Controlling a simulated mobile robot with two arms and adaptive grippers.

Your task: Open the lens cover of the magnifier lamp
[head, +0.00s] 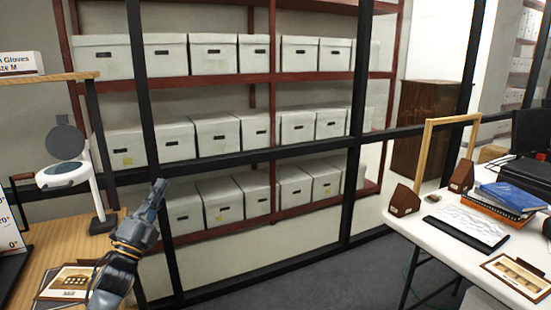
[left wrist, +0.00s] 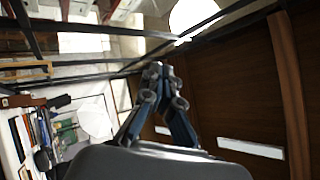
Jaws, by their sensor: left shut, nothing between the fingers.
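The magnifier lamp (head: 94,188) stands on the wooden desk at the left of the head view, with a white arm and a pale ring-shaped head. Its dark round lens cover (head: 65,142) stands raised, tilted up above the ring. My left gripper (head: 160,184) is to the right of the lamp, apart from it, pointing up with its fingers shut and empty. The closed fingers also show in the left wrist view (left wrist: 158,72). The lamp cannot be made out in the left wrist view. My right gripper is in neither view.
The wooden desk (head: 38,262) holds framed items and a shelf with a gloves box (head: 20,63). Black posts and rails stand before shelves of grey archival boxes (head: 218,205). A white table (head: 440,237) with books and frames is at the right. Floor between is clear.

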